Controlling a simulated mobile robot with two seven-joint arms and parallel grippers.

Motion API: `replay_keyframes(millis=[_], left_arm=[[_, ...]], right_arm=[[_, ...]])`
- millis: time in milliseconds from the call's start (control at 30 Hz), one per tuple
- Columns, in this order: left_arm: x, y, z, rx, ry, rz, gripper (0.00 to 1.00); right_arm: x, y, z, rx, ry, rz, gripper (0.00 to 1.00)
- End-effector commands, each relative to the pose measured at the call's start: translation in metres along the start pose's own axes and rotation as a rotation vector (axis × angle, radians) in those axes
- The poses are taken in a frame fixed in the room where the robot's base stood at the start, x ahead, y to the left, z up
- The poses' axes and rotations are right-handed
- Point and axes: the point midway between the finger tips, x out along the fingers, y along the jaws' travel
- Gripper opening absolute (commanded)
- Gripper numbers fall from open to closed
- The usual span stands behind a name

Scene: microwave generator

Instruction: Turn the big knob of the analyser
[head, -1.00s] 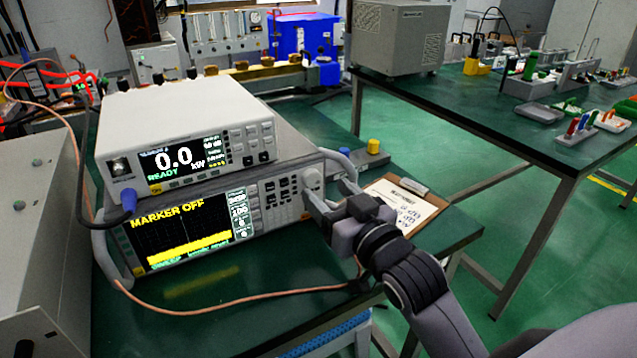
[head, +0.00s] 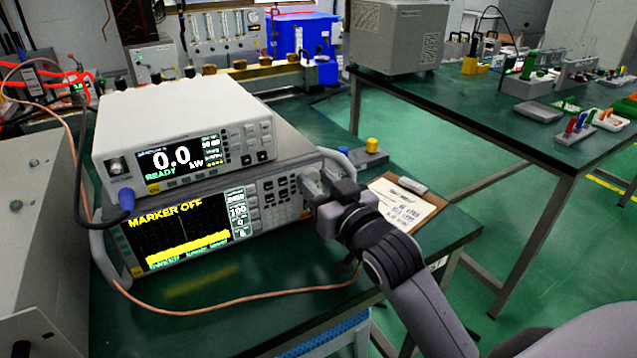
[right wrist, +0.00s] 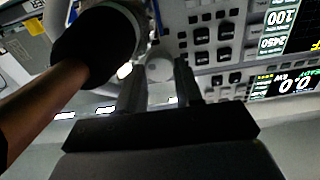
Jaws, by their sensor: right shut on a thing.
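The analyser (head: 180,232) is the lower instrument of the stack, and its screen reads "MARKER OFF". Its big knob is at the right end of the front panel, mostly hidden by my right gripper (head: 311,184) in the head view. In the right wrist view the round grey knob (right wrist: 159,69) shows between the two fingers of my right gripper (right wrist: 158,78), which is shut on it. My left gripper is not in view.
A white unit (head: 190,120) reading "0.0 kW READY" sits on the analyser. A dark connector (right wrist: 98,45) with a brown cable is close beside my fingers in the right wrist view. A clipboard (head: 405,205) lies right of the analyser on the green bench.

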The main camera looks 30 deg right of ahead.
Motion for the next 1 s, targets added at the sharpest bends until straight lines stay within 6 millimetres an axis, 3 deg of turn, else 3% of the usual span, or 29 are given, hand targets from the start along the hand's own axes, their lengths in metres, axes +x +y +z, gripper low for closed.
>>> replay_keyframes(millis=[367,833,867,900,933,1000], left_arm=[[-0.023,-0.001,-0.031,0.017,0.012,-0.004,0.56],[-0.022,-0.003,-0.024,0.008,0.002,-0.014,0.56],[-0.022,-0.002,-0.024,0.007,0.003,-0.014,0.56],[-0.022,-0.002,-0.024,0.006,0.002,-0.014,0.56],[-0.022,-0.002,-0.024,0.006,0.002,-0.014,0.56],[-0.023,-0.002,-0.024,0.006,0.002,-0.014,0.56]], right_arm=[[0.0,-0.001,-0.004,-0.262,-0.004,0.0,0.05],[0.0,-0.001,0.0,-0.35,0.001,0.0,0.05],[0.0,-0.001,0.0,-0.35,0.001,0.0,0.38],[0.0,-0.001,0.0,-0.349,0.001,0.0,0.51],[0.0,-0.001,0.0,-0.349,0.001,0.0,0.61],[0.0,-0.001,0.0,-0.349,0.0,0.0,0.61]])
